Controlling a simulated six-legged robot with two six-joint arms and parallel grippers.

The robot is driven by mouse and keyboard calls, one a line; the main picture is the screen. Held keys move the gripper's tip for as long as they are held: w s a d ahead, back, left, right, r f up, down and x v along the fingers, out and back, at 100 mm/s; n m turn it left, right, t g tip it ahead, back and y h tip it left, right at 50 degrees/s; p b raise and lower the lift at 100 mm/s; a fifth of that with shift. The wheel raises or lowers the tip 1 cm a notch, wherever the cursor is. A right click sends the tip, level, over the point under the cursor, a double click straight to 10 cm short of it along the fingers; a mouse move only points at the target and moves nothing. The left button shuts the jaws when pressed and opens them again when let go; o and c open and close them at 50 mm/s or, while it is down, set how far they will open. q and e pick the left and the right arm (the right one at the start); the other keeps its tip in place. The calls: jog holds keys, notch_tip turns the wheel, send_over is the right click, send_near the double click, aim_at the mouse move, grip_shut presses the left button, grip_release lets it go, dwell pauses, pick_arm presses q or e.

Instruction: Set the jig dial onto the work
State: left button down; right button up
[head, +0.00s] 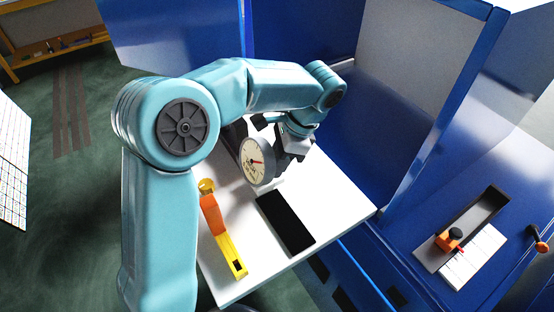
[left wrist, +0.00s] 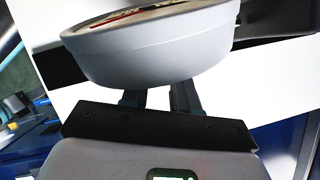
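The jig dial (head: 257,162) is a round grey gauge with a cream face and a red needle. It stands over the white tabletop, its face turned toward the head camera. My left gripper (head: 293,145) is right behind it. In the left wrist view, the dial's grey body (left wrist: 150,50) fills the upper middle. The left fingers (left wrist: 157,98) reach up to its underside with a gap between them, and their tips are hidden behind it. I cannot tell whether they grip it. A flat black rectangle (head: 286,222) lies in front of the dial. My right gripper is not in view.
A yellow and orange tool (head: 221,236) lies left of the black rectangle on the white table (head: 338,207). Blue panels (head: 372,150) rise behind and to the right. A tray with an orange-black item (head: 449,240) stands at far right.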

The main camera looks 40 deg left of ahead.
pick_arm(q)
jog(key=shift+r+p, duration=0.15)
jog(key=shift+p, duration=0.15)
jog(key=c, duration=0.9)
grip_release()
jog(key=v, duration=1.2)
jog(key=shift+s, duration=0.1)
